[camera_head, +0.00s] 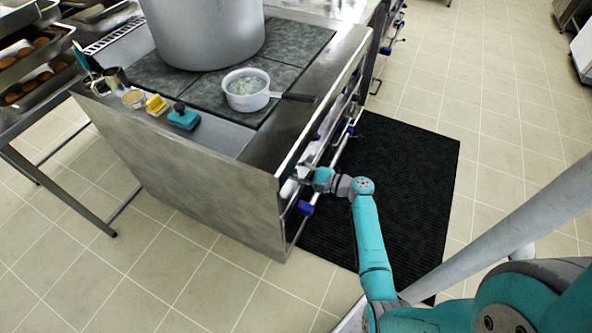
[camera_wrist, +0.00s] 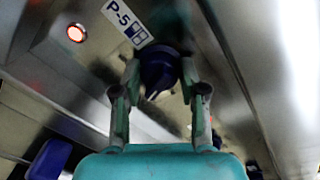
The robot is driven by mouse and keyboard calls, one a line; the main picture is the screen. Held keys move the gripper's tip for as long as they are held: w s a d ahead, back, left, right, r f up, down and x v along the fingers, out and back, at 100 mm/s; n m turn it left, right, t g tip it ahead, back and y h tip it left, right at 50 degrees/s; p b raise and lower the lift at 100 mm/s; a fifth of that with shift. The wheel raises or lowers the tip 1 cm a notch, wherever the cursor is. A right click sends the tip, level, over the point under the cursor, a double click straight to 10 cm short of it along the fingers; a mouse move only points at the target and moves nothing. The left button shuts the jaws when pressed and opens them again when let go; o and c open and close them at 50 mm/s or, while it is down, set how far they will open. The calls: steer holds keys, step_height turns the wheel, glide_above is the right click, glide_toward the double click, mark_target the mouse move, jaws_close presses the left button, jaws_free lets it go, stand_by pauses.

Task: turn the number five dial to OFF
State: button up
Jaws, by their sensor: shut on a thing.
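The number five dial (camera_wrist: 158,70) is a dark blue knob with a white pointer mark, in the upper middle of the wrist view. A label reading P-5 (camera_wrist: 127,20) sits beside it on the metal panel. My gripper (camera_wrist: 158,78) is shut on the dial, with one finger on each side of it. In the head view my gripper (camera_head: 300,175) is at the stove's front panel, near its closest corner; the dial itself is hidden there. I cannot read an OFF mark.
A lit red lamp (camera_wrist: 76,33) is left of the label. A steel rail (camera_head: 335,105) runs along the stove front. A large stockpot (camera_head: 205,30) and a small saucepan (camera_head: 246,98) stand on top. A black mat (camera_head: 415,175) covers the floor.

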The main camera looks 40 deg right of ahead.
steer(key=n, duration=0.4)
steer(key=shift+h, duration=0.3)
steer(key=n, duration=0.3)
steer(key=shift+a+f+n, duration=0.1)
steer(key=shift+n, duration=0.3)
steer(key=n, duration=0.4)
steer(key=shift+t, duration=0.3)
steer(key=n, duration=0.3)
steer(key=shift+f+n+h, duration=0.1)
steer(key=shift+n+h, duration=0.2)
steer(key=shift+h, duration=0.1)
steer(key=n, duration=0.4)
steer(key=shift+f+t, duration=0.1)
steer(key=shift+t, duration=0.2)
steer(key=n, duration=0.7)
steer(key=shift+f+n, duration=0.1)
steer(key=shift+n, duration=2.1)
